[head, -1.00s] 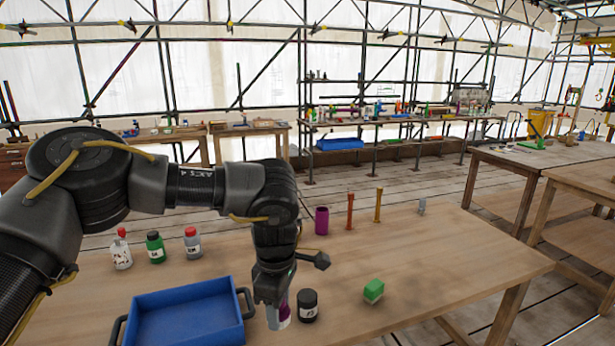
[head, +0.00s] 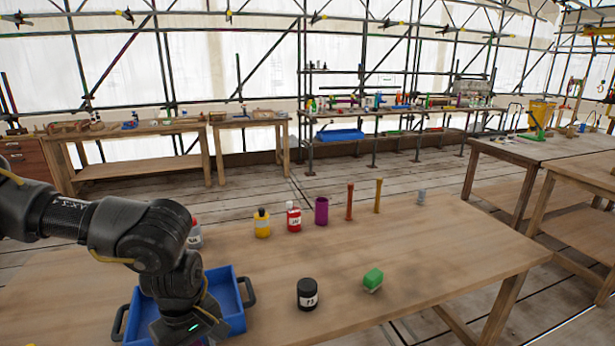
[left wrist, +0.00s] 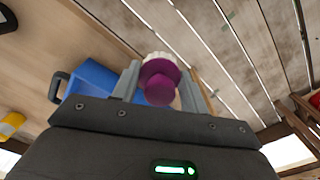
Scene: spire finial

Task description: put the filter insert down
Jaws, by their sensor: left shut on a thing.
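The filter insert (left wrist: 158,78), a purple piece with a pale, whitish end, is between the fingers of my left gripper (left wrist: 160,88) in the left wrist view. My left gripper is shut on it. In the head view my left gripper (head: 190,322) is at the bottom, in front of the blue tray (head: 240,322); its fingertips and the insert are hidden or out of frame there. In the wrist view the insert shows against floor boards past the table edge, with the tray (left wrist: 92,78) to its left. I cannot tell its height. My right gripper is not in view.
The table is clear around the green block.

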